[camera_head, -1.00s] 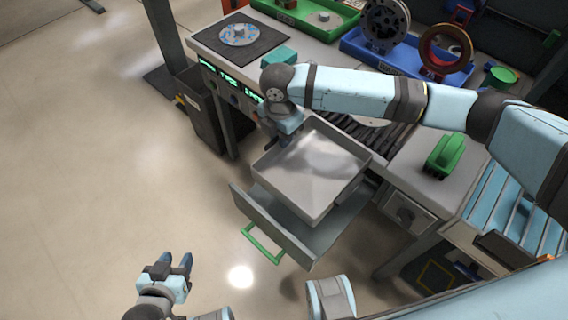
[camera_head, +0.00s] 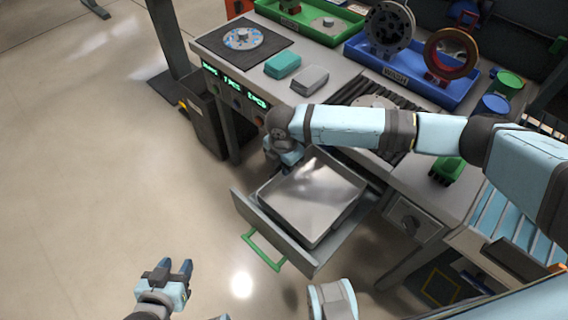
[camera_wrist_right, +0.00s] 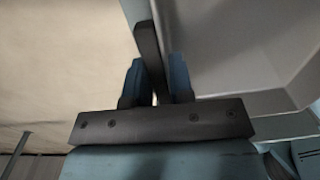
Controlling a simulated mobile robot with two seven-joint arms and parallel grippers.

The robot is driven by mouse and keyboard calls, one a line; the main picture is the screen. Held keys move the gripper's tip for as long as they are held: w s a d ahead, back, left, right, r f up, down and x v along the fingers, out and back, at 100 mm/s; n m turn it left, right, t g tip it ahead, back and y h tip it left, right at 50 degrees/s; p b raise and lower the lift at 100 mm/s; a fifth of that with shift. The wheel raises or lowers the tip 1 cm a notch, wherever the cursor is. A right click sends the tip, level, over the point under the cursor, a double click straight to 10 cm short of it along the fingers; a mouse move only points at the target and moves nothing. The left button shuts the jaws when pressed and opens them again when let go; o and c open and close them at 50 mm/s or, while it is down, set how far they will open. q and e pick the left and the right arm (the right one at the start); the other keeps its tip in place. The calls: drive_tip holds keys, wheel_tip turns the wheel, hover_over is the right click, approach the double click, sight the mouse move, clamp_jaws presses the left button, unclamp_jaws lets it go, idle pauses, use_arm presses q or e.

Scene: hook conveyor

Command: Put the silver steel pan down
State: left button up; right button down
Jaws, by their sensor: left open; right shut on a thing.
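The silver steel pan (camera_head: 312,200) is a shallow square pan. In the head view it sits low within the open grey drawer (camera_head: 273,232), roughly level; I cannot tell whether it touches the drawer's bottom. My right gripper (camera_head: 283,158) is at the pan's far left edge. In the right wrist view, my right gripper (camera_wrist_right: 158,82) is shut on the pan's rim, with the pan (camera_wrist_right: 225,45) to the right. My left gripper (camera_head: 172,274) is open and empty, low over the floor at the lower left.
The drawer's green handle (camera_head: 262,249) faces the front. The bench carries a teal block (camera_head: 282,65), a grey block (camera_head: 310,78), a dark mat with a disc (camera_head: 243,38), a green brush (camera_head: 447,170) and a blue bin (camera_head: 412,75). Open floor lies at left.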

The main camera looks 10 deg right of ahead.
drive_tip(key=shift+s+f, duration=0.15)
drive_tip(key=shift+f, duration=0.4)
drive_tip(key=c, duration=1)
unclamp_jaws()
drive_tip(key=shift+f, duration=0.15)
drive_tip(key=shift+r, duration=0.35)
wheel_tip(320, 180, up, 13)
drive_tip(key=p, duration=0.2)
drive_tip(key=shift+w, duration=0.2)
drive_tip(key=shift+s+a+f, duration=0.1)
drive_tip(key=shift+f, duration=0.1)
